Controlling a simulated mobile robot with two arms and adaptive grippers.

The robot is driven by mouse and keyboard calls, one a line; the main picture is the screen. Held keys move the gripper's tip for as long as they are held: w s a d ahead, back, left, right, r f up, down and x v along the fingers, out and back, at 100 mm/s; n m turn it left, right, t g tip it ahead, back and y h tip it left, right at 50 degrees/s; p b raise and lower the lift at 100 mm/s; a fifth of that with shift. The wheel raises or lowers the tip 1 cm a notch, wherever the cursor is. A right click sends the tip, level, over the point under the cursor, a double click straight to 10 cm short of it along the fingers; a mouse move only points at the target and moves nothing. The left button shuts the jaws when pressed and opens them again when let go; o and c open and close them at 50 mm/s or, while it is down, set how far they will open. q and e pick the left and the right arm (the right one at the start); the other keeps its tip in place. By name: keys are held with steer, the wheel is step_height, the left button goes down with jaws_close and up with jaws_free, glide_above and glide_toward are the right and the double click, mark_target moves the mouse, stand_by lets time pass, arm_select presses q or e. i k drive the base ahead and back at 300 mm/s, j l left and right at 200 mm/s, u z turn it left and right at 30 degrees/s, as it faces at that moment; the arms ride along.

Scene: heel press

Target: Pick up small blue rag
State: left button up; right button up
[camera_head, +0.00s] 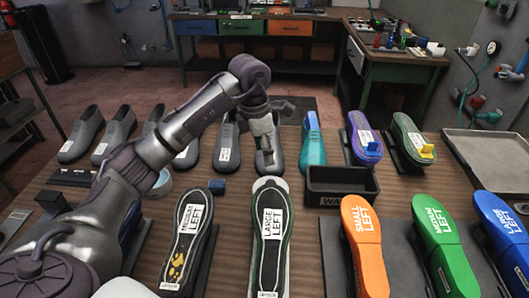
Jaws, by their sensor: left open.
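A small dark blue item (216,186) lies on the wooden bench, just behind the sole marked medium left. It is too small to tell for sure whether it is the rag. My left gripper (265,145) points down over a grey shoe (270,163) in the back row, to the right of and behind the blue item. It is open, and I see nothing held in it. I cannot tell whether its fingertips touch the shoe. My right gripper is not in view.
Grey shoes stand in a row at the back left, and a teal last (312,150) is right of my gripper. A black bin (341,198) stands at mid right. Large labelled soles (267,240) fill the front. A metal tray (490,160) is far right.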

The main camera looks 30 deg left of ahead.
mark_target(217, 187)
steer(key=u, duration=1.35)
